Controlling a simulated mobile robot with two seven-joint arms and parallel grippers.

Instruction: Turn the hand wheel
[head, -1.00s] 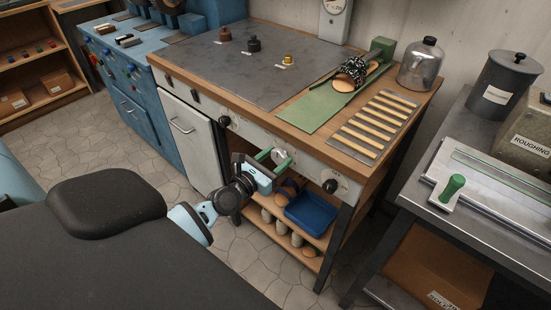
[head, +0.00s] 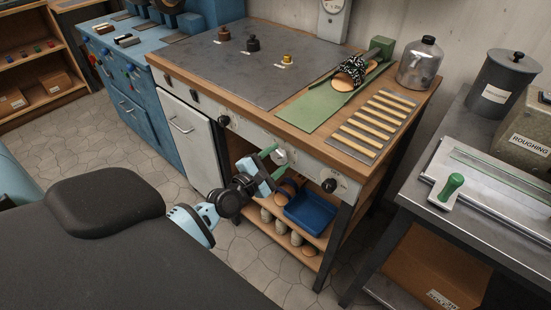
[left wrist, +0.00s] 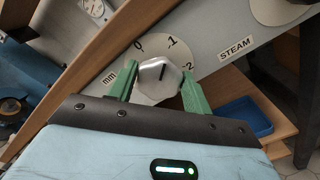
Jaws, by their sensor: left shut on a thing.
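The hand wheel is a small pale faceted knob (head: 281,156) on the workbench's front panel. My right gripper is not in view.
A black knob (head: 329,185) sits right of the wheel, near a STEAM label (left wrist: 236,48). A blue tray (head: 310,215) stands on the shelf below. The bench top holds a green strip (head: 310,115) and a slatted rack (head: 378,125). A grey side table (head: 480,235) stands at right.

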